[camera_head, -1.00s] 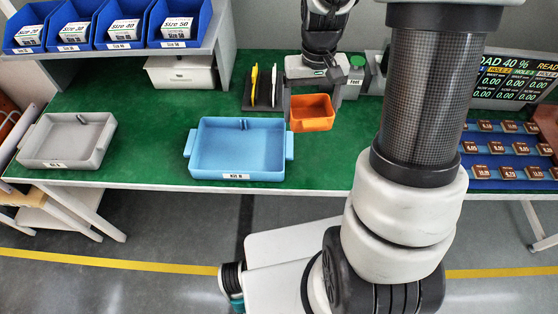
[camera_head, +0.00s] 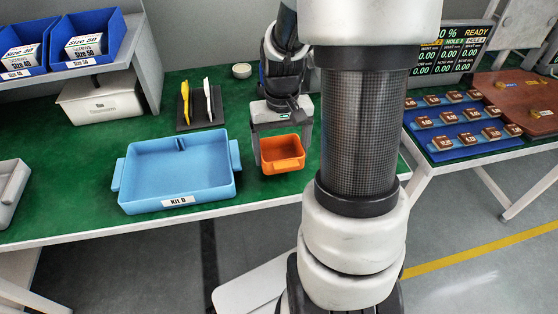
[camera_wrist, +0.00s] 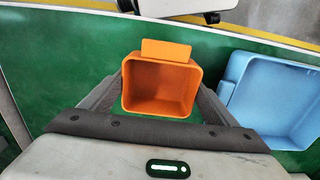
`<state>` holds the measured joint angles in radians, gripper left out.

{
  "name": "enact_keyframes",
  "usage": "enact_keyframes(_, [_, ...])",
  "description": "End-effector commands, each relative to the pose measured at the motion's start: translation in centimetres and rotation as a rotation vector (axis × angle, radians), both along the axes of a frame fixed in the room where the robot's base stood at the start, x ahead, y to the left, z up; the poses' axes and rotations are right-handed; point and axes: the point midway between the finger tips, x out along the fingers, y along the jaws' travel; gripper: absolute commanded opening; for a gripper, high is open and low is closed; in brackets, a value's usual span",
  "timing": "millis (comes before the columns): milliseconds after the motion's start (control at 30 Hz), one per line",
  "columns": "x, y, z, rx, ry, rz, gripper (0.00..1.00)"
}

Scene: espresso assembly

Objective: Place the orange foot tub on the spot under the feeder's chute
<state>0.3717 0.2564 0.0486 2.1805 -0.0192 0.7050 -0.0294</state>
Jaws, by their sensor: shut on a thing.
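The orange foot tub (camera_head: 282,168) is an open, empty box with a front lip, right of the blue Kit B tray in the head view. My gripper (camera_head: 281,150) comes down over it with one finger at each side, shut on it. In the wrist view the tub (camera_wrist: 160,88) sits between the two fingers, its inside empty and its lip toward the top of the picture. How far it is above the green table top (camera_head: 225,215) is hard to tell. No feeder chute or spot under it shows; my arm covers the area to the right.
The blue Kit B tray (camera_head: 137,182) stands left of the tub, with a gap. Behind are a dark rack (camera_head: 201,121) with yellow and white pieces and a small round dish (camera_head: 242,71). A blue board (camera_head: 470,138) of brown blocks lies on another table at right.

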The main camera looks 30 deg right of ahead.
Motion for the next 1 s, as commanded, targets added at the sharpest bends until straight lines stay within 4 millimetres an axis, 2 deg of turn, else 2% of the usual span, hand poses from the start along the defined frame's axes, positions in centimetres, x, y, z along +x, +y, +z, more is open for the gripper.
enact_keyframes(100, [-0.1,0.0,-2.1,0.001,0.004,0.000,0.59])
enact_keyframes(200, [0.0,0.0,-3.1,0.001,0.002,0.001,0.59])
enact_keyframes(567, [0.0,0.0,-3.5,0.000,0.001,0.001,0.59])
enact_keyframes(600, [0.0,0.0,-3.5,0.000,0.001,0.001,0.83])
enact_keyframes(700, [0.0,0.0,-3.4,0.000,0.001,0.001,1.00])
enact_keyframes(1000, [0.0,0.0,-2.9,0.000,0.000,0.000,1.00])
